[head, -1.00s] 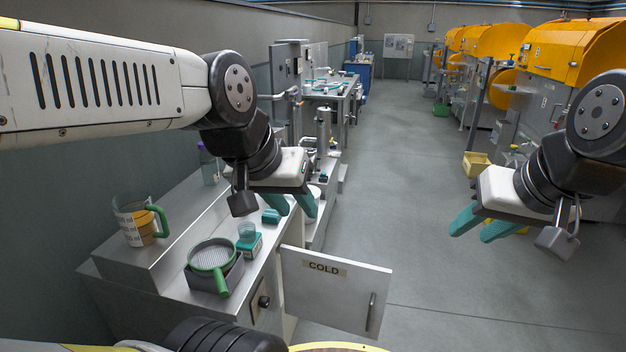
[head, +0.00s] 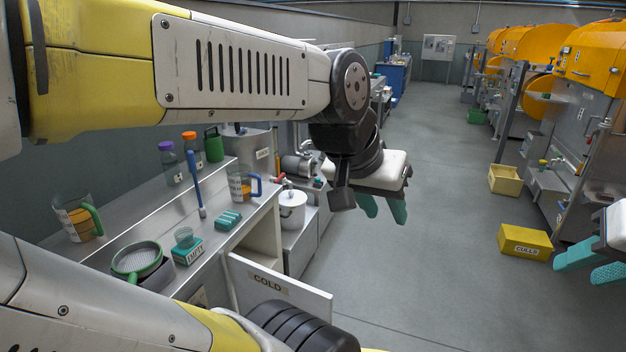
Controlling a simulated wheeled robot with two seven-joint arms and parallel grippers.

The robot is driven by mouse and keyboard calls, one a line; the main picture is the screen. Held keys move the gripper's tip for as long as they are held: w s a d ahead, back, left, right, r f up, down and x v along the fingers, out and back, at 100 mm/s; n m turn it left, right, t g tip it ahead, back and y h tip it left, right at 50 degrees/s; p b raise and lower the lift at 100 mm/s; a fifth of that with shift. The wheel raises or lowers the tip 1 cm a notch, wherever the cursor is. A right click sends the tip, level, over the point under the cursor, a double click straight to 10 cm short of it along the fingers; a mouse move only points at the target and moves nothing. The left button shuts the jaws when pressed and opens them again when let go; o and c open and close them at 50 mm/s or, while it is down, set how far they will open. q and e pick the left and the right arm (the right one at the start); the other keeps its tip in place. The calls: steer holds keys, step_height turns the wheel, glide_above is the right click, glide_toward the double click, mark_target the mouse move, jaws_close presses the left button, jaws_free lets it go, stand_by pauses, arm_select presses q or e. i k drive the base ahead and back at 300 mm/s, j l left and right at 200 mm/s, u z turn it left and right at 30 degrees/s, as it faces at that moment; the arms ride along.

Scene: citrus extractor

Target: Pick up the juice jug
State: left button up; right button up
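Two clear measuring jugs with orange-brown contents stand on the left counter in the head view. The other jug with a blue handle (head: 240,186) is farther along the counter. I cannot tell which is the juice jug. My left gripper (head: 383,209) is open and empty, in the air over the aisle, right of both jugs. My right gripper (head: 590,268) is open and empty at the right edge, far from the jugs.
Bottles (head: 168,160) stand behind, and a white pot (head: 291,209) beyond. An open "COLD" door (head: 290,291) juts into the aisle. Yellow bins (head: 525,241) stand right.

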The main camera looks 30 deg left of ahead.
mark_target(240, 175)
steer(key=i+l+u, duration=0.1)
steer(key=i, duration=0.3)
steer(key=i+l, duration=0.2)
steer(key=i, duration=0.2)
steer(key=i+l+u, duration=0.15)
steer(key=i, duration=0.25)
steer(key=i+u, duration=0.4)
steer(key=i+l+u, duration=0.1)
steer(key=i+u, duration=0.25)
steer(key=i+l+u, duration=0.2)
steer(key=i+u, duration=0.35)
steer(key=u, duration=0.3)
steer(key=i+u, duration=0.15)
steer(key=u, duration=0.3)
steer(key=i+l+u, duration=0.1)
steer(key=u, duration=0.35)
steer(key=i+l+u, duration=0.1)
steer(key=u, duration=0.35)
steer(key=i+l+u, duration=0.1)
steer(key=l+u, duration=0.15)
steer(key=u, duration=0.2)
steer(key=i+l+u, duration=0.2)
steer(key=u, duration=0.2)
steer(key=i+l+u, duration=0.1)
steer(key=l+u, duration=0.3)
